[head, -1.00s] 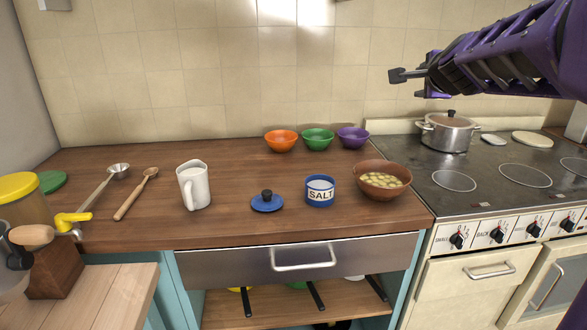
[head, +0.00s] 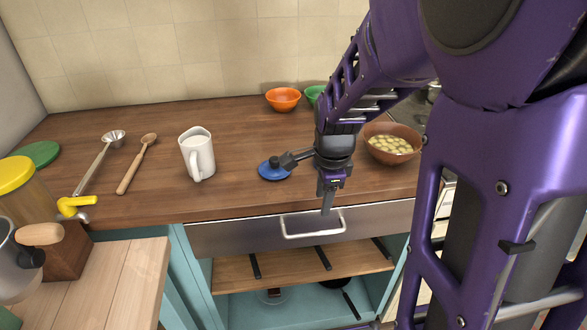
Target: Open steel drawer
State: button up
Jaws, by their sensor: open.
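The steel drawer (head: 240,238) is a brushed metal front under the wooden counter, and it looks shut. Its pale bar handle (head: 300,235) sits at the middle of the front. My gripper (head: 328,205) is open and empty, pointing down in front of the counter edge. Its fingers overlap the upper right part of the handle in the picture; I cannot tell whether they touch it. My purple arm hides the right end of the counter and most of the stove.
The salt pot is hidden. An open shelf (head: 232,275) lies below the drawer. A wooden side surface (head: 110,285) juts out at left.

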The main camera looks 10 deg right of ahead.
aim_at(316, 233)
jog(key=w+f+b, duration=0.1)
jog(key=f+b, duration=0.2)
jog(key=f, duration=0.1)
jog(key=w+f+b, duration=0.1)
jog(key=f+b, duration=0.2)
jog(key=f, duration=0.2)
jog(key=w+f+b, duration=0.1)
jog(key=f+b, duration=0.3)
jog(key=f, duration=0.1)
jog(key=shift+r, duration=0.1)
grip_shut()
dwell(1.1)
